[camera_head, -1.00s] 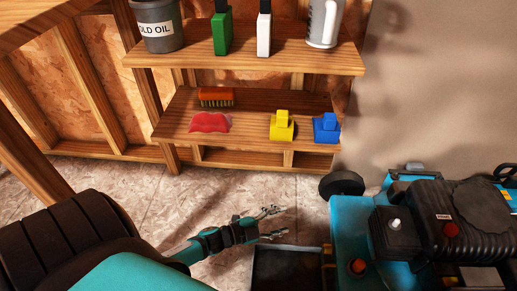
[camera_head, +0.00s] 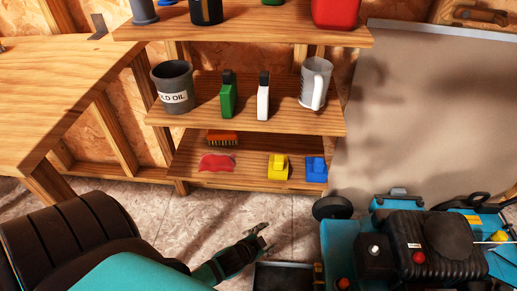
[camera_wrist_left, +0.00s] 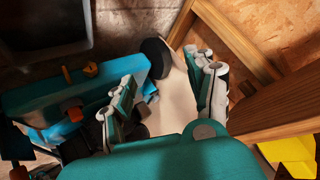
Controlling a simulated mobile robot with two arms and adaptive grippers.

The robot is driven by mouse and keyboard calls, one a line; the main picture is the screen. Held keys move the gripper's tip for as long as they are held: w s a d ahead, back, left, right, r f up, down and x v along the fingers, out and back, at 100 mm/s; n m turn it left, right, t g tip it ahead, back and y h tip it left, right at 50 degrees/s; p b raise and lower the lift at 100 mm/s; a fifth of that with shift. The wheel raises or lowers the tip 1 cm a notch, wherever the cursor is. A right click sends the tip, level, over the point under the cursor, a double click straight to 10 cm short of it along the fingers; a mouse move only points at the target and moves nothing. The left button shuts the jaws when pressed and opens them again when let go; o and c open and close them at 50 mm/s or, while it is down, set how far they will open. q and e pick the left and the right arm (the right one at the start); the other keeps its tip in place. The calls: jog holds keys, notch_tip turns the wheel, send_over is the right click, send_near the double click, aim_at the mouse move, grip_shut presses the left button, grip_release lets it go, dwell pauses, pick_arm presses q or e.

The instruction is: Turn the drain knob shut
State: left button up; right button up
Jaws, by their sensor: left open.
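The teal and black mower (camera_head: 340,245) stands at the lower right of the head view. A small yellow part (camera_head: 318,270) on its left side, beside a black pan (camera_head: 285,277), may be the drain knob; it also shows in the left wrist view (camera_wrist_left: 91,69). I cannot tell which way it is turned. A red cap (camera_head: 343,284) sits on the mower body. My left gripper (camera_head: 267,240) is open and empty, apart from the mower, above and behind the pan. In the left wrist view its fingers (camera_wrist_left: 165,78) are spread. My right gripper is not in view.
Shelves (camera_head: 230,185) behind hold a yellow block (camera_head: 278,167), a blue block (camera_head: 316,170), a red cloth (camera_head: 216,163), a brush and bottles. A mower wheel (camera_head: 332,208) sticks out near my left gripper. The floor (camera_head: 170,225) before the shelves is clear.

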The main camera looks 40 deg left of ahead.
pick_arm(q)
jog(key=s+d+r+n+g+p, duration=0.2)
jog(key=s+r+g+p, duration=0.2)
jog(key=s+r+p, duration=0.1)
jog(key=shift+s+d+r+p, duration=0.35)
jog(key=shift+s+p, duration=0.5)
jog(key=shift+s, duration=0.3)
